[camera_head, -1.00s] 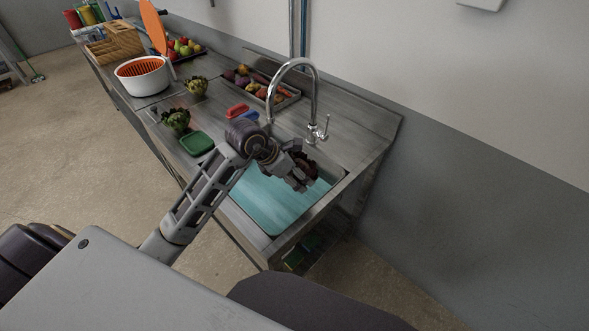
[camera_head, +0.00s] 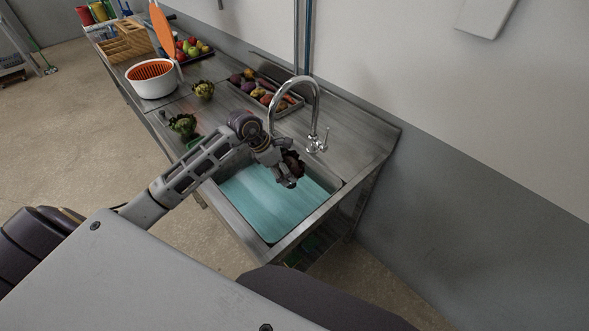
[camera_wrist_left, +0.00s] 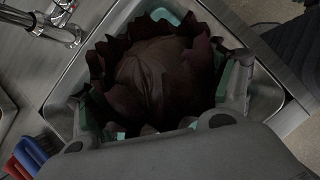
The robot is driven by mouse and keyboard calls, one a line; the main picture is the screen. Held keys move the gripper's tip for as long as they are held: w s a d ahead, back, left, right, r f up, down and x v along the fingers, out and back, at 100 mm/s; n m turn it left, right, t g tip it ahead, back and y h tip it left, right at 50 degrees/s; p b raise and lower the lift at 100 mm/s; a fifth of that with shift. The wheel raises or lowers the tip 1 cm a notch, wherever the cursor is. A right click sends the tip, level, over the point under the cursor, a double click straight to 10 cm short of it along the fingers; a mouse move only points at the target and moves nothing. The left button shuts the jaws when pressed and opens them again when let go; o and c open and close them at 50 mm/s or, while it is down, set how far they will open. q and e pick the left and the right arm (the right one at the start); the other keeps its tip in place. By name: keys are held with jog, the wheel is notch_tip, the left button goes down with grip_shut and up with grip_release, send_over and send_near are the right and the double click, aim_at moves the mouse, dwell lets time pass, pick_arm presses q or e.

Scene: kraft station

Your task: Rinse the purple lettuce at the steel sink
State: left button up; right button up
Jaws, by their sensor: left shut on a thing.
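The steel sink (camera_head: 246,234) is filled with blue-green water (camera_head: 268,205) and sits at the near end of the steel counter. My left gripper (camera_head: 289,175) is over the far part of the basin, by the faucet. It is shut on the dark purple lettuce (camera_head: 297,163), which is mostly hidden behind the fingers. In the left wrist view the lettuce (camera_wrist_left: 155,75) fills the space between the fingers, with the sink rim (camera_wrist_left: 95,35) around it. The faucet (camera_head: 318,100) arches over the basin's back edge. My right gripper is not in view.
Two green artichoke-like vegetables (camera_head: 184,124) (camera_head: 203,90) stand on the counter. Red and blue brushes (camera_wrist_left: 30,152) lie beside the sink. A wall runs along the right.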

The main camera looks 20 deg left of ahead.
pick_arm(q)
jog(key=shift+w+a+r, duration=0.1)
jog(key=shift+a+r, duration=0.1)
jog(key=shift+a, duration=0.65)
jog(key=shift+f, duration=0.2)
jog(key=shift+f+b, duration=2.95)
jog(key=shift+f, duration=7.1)
jog(key=shift+r, duration=0.1)
